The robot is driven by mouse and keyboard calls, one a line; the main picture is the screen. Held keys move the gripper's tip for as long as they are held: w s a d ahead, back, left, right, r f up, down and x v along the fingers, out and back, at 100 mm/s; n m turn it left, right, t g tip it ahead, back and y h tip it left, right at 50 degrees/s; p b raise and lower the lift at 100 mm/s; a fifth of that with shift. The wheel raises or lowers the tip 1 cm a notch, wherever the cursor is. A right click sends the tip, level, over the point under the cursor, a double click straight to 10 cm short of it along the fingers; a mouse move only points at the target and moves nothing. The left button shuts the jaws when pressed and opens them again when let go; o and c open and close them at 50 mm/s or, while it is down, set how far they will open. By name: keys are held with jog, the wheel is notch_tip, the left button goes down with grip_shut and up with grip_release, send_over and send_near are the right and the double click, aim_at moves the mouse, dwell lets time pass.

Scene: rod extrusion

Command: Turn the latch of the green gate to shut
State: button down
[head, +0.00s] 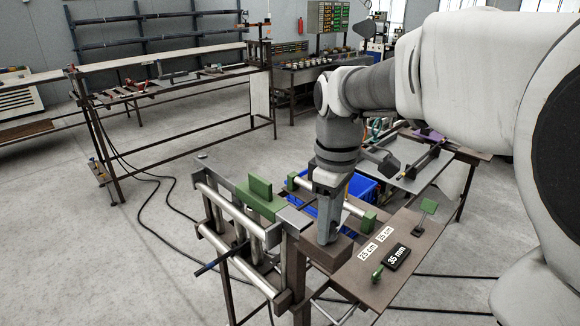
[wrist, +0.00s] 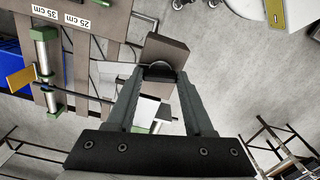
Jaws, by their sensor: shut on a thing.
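A green gate-like part (head: 258,200), with an upright plate, sits on the metal frame at the centre of the head view. My gripper (head: 326,238) points down to the right of it, at a brown block. In the wrist view my gripper (wrist: 161,73) is shut, with its fingertips at the edge of the brown block (wrist: 166,50). In the head view, the fingers hide this spot.
A brown bench plate (head: 350,280) carries a black "35 mm" block (head: 397,258), length labels and green knobs (head: 378,272). Silver rollers with green ends (head: 369,217) and a blue bin (head: 362,188) stand close by. Cables lie on the floor at left.

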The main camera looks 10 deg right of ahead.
jog(key=n, duration=0.4)
jog(key=shift+r+n+p, duration=0.1)
jog(key=shift+n+p, duration=0.2)
jog(key=shift+p, duration=0.1)
jog(key=n, duration=0.3)
jog(key=shift+n+p, duration=0.3)
jog(key=n, duration=0.3)
jog(key=shift+n, duration=0.3)
jog(key=shift+n+p, duration=0.5)
jog(key=shift+n, duration=1.2)
jog(key=shift+c, duration=1.4)
grip_release()
notch_tip(320, 180, up, 17)
jog(key=shift+r+p, duration=0.15)
jog(key=shift+p, duration=0.25)
